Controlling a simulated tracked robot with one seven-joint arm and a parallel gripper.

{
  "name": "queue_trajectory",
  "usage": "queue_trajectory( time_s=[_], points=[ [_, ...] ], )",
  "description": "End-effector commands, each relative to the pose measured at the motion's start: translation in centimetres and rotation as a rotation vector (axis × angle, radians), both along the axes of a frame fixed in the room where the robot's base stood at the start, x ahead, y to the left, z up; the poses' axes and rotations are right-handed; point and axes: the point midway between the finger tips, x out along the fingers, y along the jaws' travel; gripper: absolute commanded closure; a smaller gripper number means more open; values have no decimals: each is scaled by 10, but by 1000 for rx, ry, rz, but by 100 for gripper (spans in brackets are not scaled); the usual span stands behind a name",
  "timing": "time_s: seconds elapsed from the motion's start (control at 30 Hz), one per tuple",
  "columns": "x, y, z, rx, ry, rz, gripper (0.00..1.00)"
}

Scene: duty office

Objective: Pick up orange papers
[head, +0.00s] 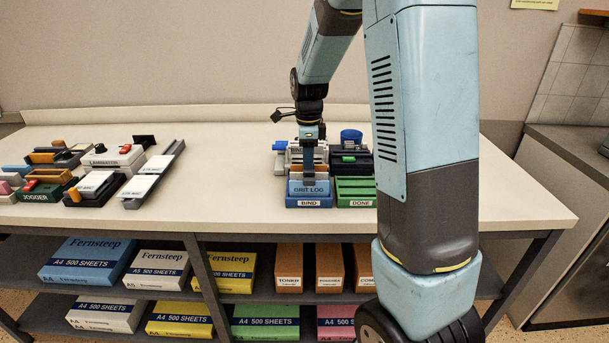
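I make out no loose orange papers in the head view. Orange boxes stand on the upper shelf under the table: one labelled TONER (289,262), one beside it (329,262) and a third partly hidden by my arm (364,262). My gripper (308,178) points down at the blue tray labelled BIND (309,203), where a blue item marked ORBIT LOG (309,189) sits. The fingers are small and overlap the tray area, so I cannot tell whether they touch or hold anything.
A green tray labelled DONE (356,191) stands right of the blue tray. Office devices, including a laminator (112,160), crowd the table's left. Blue (88,262), yellow (180,320) and green (265,322) paper packs fill the shelves. The table's middle (225,170) is clear.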

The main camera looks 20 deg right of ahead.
Motion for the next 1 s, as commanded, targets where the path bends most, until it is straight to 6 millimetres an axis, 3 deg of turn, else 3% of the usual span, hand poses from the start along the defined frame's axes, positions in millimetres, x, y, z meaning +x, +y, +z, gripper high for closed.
queue_trajectory(
  time_s=[0.2, 0.5, 0.83, 1.0],
  points=[
    [-1, -1, -26, -1, 0, 0, 69],
    [0, -1, -30, -1, -2, 0, 69],
    [0, 0, -30, -1, -2, 1, 100],
    [0, 0, -29, -1, -2, 1, 100]
  ],
)
